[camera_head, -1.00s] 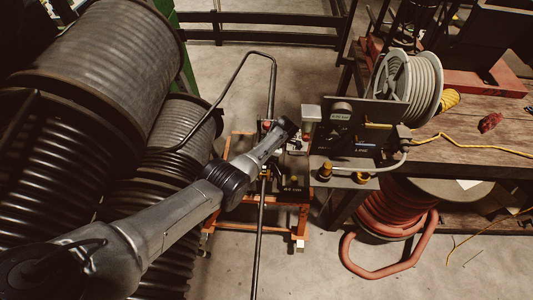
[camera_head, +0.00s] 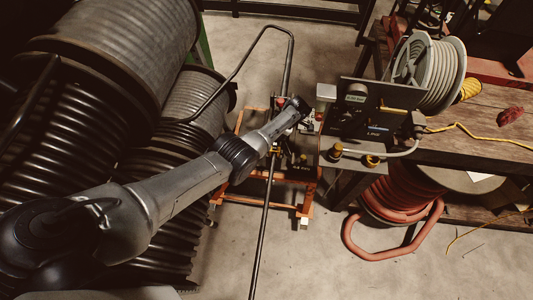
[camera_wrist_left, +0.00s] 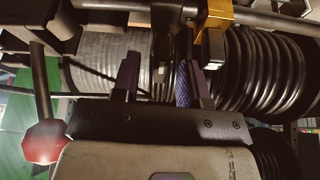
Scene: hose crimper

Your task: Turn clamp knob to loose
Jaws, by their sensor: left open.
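My left gripper (camera_head: 297,108) reaches in from the left over the orange-framed crimper stand (camera_head: 304,210). In the left wrist view its two purplish fingers (camera_wrist_left: 160,88) stand apart, and no object is visibly gripped. A dark upright part (camera_wrist_left: 162,48) shows in line with the gap; I cannot tell whether it is the clamp knob or whether the fingers touch it. A red faceted knob (camera_wrist_left: 45,142) on a dark rod is left of the gripper, apart from the fingers. A brass-coloured block (camera_wrist_left: 214,40) is above the right finger. In the head view my arm hides part of the crimper.
Large black hose drums (camera_head: 120,60) fill the left side. A long bent dark bar (camera_head: 262,215) crosses the stand. A control box (camera_head: 370,110) and a grey hose reel (camera_head: 432,72) are on the right, above a coiled red hose (camera_head: 395,205). Floor is clear in front.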

